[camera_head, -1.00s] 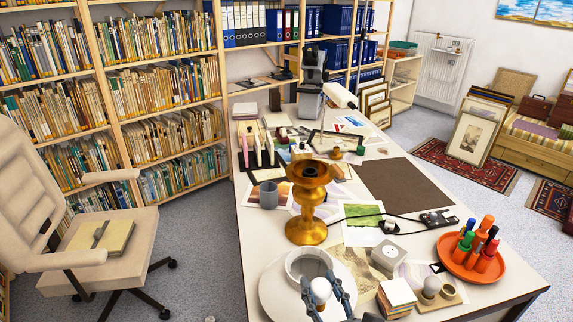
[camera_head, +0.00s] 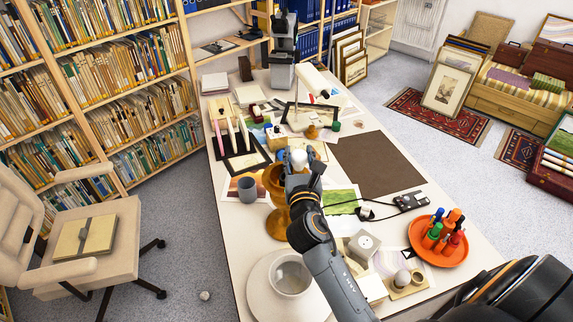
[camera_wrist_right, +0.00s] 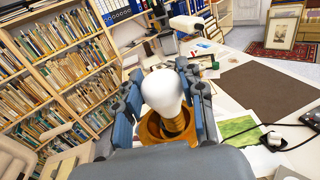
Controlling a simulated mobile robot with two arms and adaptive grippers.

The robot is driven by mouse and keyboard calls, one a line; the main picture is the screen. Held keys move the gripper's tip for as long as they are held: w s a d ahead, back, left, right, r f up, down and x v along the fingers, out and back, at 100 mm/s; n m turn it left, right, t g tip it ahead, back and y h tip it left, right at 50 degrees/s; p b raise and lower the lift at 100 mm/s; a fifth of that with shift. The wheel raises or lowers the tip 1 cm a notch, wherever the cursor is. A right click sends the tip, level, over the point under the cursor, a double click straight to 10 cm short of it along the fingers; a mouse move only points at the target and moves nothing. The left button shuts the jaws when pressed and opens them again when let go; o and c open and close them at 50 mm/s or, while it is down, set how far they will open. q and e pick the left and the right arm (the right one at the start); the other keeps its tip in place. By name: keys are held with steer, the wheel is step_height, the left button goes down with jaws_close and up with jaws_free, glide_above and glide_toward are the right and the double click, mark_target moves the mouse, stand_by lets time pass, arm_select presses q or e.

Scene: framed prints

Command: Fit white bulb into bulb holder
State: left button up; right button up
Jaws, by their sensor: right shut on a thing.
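The white bulb (camera_head: 298,158) is held between the fingers of my right gripper (camera_head: 300,171). The brass-coloured bulb holder (camera_head: 278,222) stands upright on the table, partly hidden behind my right gripper and arm. In the wrist view its round top (camera_wrist_right: 152,130) shows behind the bulb's base. Whether the base touches the holder cannot be told. My left gripper is not in view.
A white bowl on a plate (camera_head: 257,284) is in front. A grey mug (camera_head: 247,189) stands left of the holder. A black cable leads to a device (camera_head: 411,201) at right. An orange tray (camera_head: 417,234) holds several bottles. A bare brown mat (camera_head: 378,165) lies behind.

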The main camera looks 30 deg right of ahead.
steer(key=w+f+b, duration=0.1)
steer(key=w+f, duration=0.1)
steer(key=f, duration=0.1)
steer(key=w+f+b, duration=0.2)
steer(key=w+f, duration=0.1)
steer(key=f, duration=0.1)
steer(key=w+f+b, duration=0.1)
steer(key=w+f, duration=0.2)
steer(key=shift+w+d+f+b, duration=0.15)
steer(key=shift+w+d+b, duration=0.15)
steer(key=shift+d, duration=0.1)
steer(key=shift+f, duration=0.2)
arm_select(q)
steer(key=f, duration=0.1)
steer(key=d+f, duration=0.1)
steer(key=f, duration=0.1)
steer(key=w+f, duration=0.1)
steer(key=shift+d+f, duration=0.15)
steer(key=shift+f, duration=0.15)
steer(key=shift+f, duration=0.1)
arm_select(e)
steer(key=shift+s, duration=0.1)
steer(key=shift+f+b, duration=0.35)
steer(key=shift+b, duration=0.05)
steer(key=o, duration=1)
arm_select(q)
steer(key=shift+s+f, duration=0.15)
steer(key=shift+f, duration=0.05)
arm_select(e)
steer(key=shift+r, duration=0.1)
